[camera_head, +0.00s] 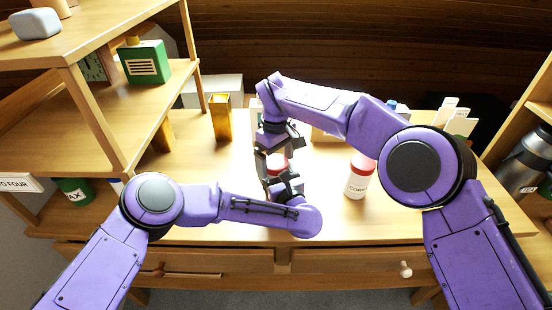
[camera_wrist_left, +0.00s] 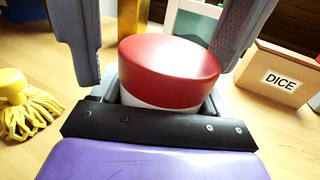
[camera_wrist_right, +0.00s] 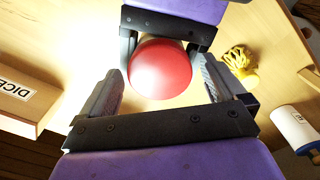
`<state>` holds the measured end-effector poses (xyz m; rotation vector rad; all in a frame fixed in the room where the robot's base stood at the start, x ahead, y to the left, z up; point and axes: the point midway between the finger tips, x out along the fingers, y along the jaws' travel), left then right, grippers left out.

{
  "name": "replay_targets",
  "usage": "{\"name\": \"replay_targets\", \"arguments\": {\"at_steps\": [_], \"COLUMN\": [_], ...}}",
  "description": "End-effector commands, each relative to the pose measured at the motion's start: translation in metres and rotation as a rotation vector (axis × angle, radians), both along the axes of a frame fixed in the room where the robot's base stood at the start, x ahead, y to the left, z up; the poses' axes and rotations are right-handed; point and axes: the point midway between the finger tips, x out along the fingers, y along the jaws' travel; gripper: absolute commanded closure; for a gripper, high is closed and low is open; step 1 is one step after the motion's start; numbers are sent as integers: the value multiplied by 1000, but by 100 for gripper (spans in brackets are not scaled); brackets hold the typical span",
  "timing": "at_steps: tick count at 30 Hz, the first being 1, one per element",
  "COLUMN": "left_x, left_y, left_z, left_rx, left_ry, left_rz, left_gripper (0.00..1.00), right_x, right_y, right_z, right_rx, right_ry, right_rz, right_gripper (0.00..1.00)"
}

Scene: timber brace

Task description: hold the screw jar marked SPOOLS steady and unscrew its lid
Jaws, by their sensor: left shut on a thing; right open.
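A jar with a red lid (camera_wrist_left: 168,65) is gripped low by my left gripper (camera_head: 280,180), which is shut on its white body. The lid also shows in the right wrist view (camera_wrist_right: 160,68) and is partly visible between the grippers in the head view (camera_head: 277,166). Its label is hidden, so I cannot read SPOOLS. My right gripper (camera_wrist_right: 160,85) is open above the jar, with one finger on each side of the lid. Gaps show between its fingers and the lid in the right wrist view. The lid sits on the jar.
Another red-lidded white jar (camera_head: 358,178), label partly readable, stands to the right on the table. A DICE box (camera_wrist_left: 280,80) and a yellow stringy mop-like thing (camera_wrist_left: 22,105) are near. A gold canister (camera_head: 221,118) stands behind left. Shelves flank the table.

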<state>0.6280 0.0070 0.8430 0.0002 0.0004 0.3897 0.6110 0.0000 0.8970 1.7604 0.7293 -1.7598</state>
Motion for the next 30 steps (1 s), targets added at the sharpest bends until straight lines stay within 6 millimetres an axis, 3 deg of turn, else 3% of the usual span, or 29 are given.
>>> {"name": "replay_targets", "arguments": {"at_steps": [3, 10, 18, 19, 20, 21, 30], "left_x": [0, 0, 0, 0, 0, 0, -8], "left_y": [0, 0, 0, 0, 0, 0, -5], "left_z": [0, 0, 0, 0, 0, 0, 0], "left_rx": [0, 0, 0, 0, 0, 0, -1], "left_ry": [-1, -1, -1, -1, -1, -1, -1], "left_rz": [0, 0, 0, 0, 0, 0, -3], "left_gripper": [100, 100, 100, 17, 7, 0, 0], "right_x": [1, 0, 0, 0, 0, 0, 0], "right_y": [0, 0, 0, 0, 0, 0, 0], "right_z": [6, 40, 45, 45, 45, 45, 43], "right_rx": [1, 0, 0, 0, 0, 0, 0], "right_ry": [-2, -1, 0, 0, 0, 0, 0], "right_rz": [0, 0, 0, 0, 0, 0, 0], "right_gripper": [3, 3, 3, 3, 3, 3, 3]}}
